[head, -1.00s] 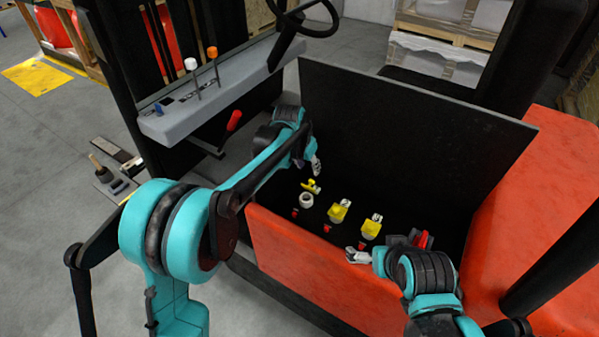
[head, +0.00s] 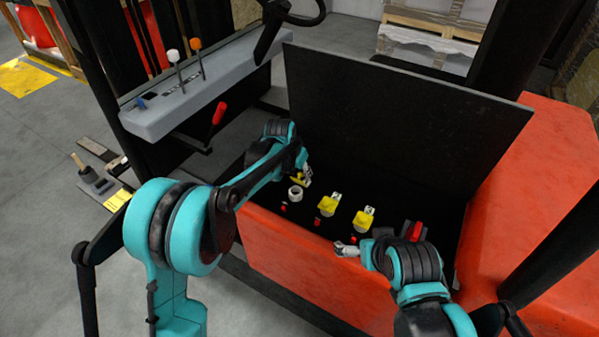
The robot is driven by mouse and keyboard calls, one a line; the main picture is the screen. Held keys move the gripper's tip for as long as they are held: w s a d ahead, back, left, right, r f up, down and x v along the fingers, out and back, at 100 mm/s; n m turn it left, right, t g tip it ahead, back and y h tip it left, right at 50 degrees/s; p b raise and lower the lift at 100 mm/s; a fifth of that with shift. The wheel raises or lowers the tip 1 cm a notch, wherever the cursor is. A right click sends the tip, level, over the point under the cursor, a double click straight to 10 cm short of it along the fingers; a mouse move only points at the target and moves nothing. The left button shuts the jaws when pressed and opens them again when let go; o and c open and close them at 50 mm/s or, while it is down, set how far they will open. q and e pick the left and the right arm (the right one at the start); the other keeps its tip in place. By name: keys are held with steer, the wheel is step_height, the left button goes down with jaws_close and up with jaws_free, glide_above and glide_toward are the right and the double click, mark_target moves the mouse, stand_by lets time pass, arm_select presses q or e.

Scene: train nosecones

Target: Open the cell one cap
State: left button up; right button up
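The leftmost cell in the open battery bay shows a bare white filler ring (head: 295,193). Its yellow cap (head: 303,180) stands raised behind the ring, off the opening. Two other cells have yellow caps lying over their openings, the middle one (head: 327,206) and the right one (head: 363,219). My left gripper (head: 304,167) is just above and behind the raised cap, touching or very close to it; its fingers are too small to read. My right gripper (head: 345,249) is near the bay's front edge, apart from the caps, with its fingers seemingly spread and empty.
A black lid (head: 400,115) stands upright behind the bay. The orange-red truck body (head: 300,255) forms the front wall. Small red parts (head: 318,222) sit in front of the cells, and a red and black connector (head: 415,231) is at the right. A lever console (head: 185,98) stands at the left.

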arm_select(q)
jaws_close()
steer(key=shift+w+d+r+g+y+p, duration=0.25)
steer(key=shift+w+g+p, duration=0.2)
steer(key=shift+p, duration=0.4)
steer(key=shift+w+d+f+g+y+p, duration=0.2)
steer(key=shift+w+g+y+p, duration=0.1)
steer(key=shift+g+y+p, duration=0.25)
steer(key=shift+w+d+f+g+y+p, duration=0.2)
steer(key=shift+w+g+y+p, duration=0.1)
steer(key=shift+g+p, duration=0.3)
arm_select(e)
steer(key=shift+r, duration=1.95)
arm_select(q)
jaws_free()
step_height(320, 180, up, 12)
